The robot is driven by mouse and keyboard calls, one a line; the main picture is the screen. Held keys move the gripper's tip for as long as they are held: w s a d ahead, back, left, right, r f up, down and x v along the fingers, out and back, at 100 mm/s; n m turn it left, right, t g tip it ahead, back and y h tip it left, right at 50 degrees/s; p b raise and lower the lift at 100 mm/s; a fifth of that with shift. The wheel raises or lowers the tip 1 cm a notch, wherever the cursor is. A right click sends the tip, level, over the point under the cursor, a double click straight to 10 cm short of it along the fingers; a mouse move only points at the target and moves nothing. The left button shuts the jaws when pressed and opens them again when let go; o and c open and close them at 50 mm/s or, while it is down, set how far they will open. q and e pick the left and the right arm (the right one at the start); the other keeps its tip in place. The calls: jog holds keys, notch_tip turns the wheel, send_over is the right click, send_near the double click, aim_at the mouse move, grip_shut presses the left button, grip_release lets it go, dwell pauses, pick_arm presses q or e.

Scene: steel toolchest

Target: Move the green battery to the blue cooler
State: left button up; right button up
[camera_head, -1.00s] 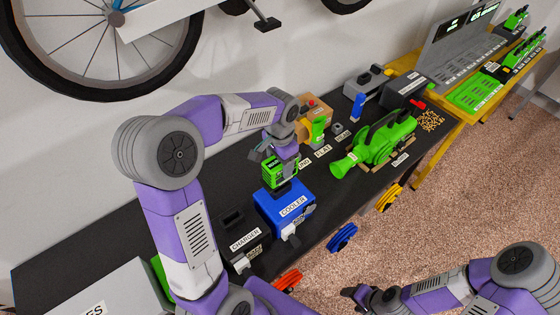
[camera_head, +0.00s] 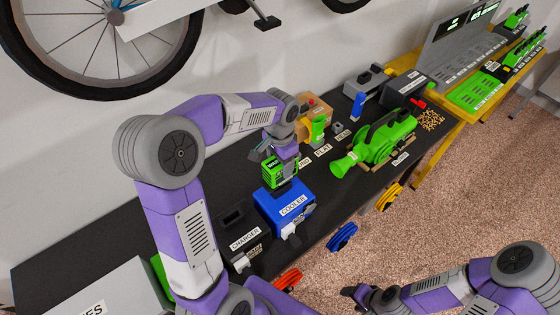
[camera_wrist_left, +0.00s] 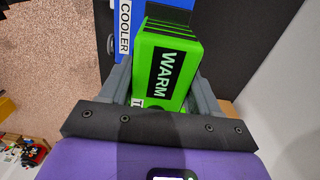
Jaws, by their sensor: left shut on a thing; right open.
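The green battery (camera_head: 277,173) has a black label that reads WARM in the left wrist view (camera_wrist_left: 168,62). My left gripper (camera_head: 283,152) is shut on it, one finger along each side. The battery is upright over the black top of the blue cooler (camera_head: 286,207), which has a COOLER label on its front. I cannot tell whether the battery's lower end is inside the cooler's slot or just above it. Part of the cooler also shows beyond the battery in the left wrist view (camera_wrist_left: 125,12). My right gripper (camera_head: 360,292) is open and empty, low over the floor, away from the bench.
A black charger (camera_head: 236,228) stands left of the cooler on the dark bench. A green blower-like tool (camera_head: 382,140) lies to the right, with a cardboard-coloured box (camera_head: 313,105) behind. Coloured discs, one blue (camera_head: 342,236), hang at the bench's front edge. The wall is close behind.

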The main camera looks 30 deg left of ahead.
pick_arm(q)
jog(key=shift+f+b, duration=1.45)
jog(key=shift+f, duration=0.6)
jog(key=o, duration=1.6)
notch_tip(320, 180, up, 8)
jog(key=shift+f+p, duration=0.2)
jog(key=shift+p, duration=0.4)
